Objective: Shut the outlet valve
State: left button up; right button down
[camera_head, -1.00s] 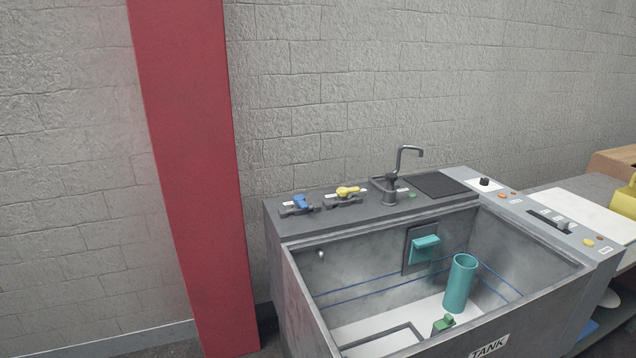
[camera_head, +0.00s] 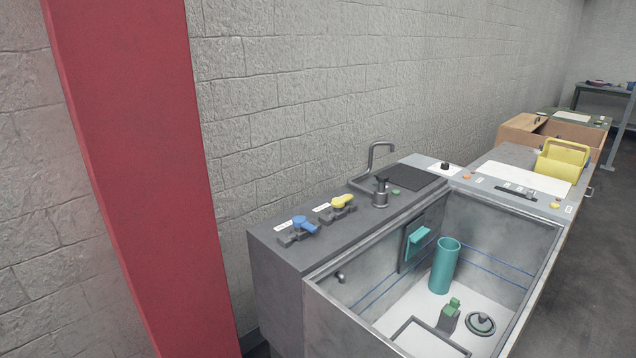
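Two valves sit on the grey back ledge of the tank (camera_head: 262,312). One valve has a blue handle (camera_head: 304,224) and stands nearer the ledge's left end. The other has a yellow handle (camera_head: 342,201) and stands just beyond it, toward the tap. Each has a small white label beside it, too small to read, so I cannot tell which one is the outlet valve. Neither of my grippers shows in the head view.
A red pillar (camera_head: 128,150) stands to the left of the tank, close to it. A curved tap (camera_head: 381,148) and a dark pump top (camera_head: 381,192) are on the ledge. A teal cylinder (camera_head: 445,268) stands inside the tank. Open floor (camera_head: 590,275) lies at the right.

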aim_at(338, 203)
jog(key=i+j, duration=1)
jog(key=j, duration=0.25)
jog(key=l+z, duration=0.05)
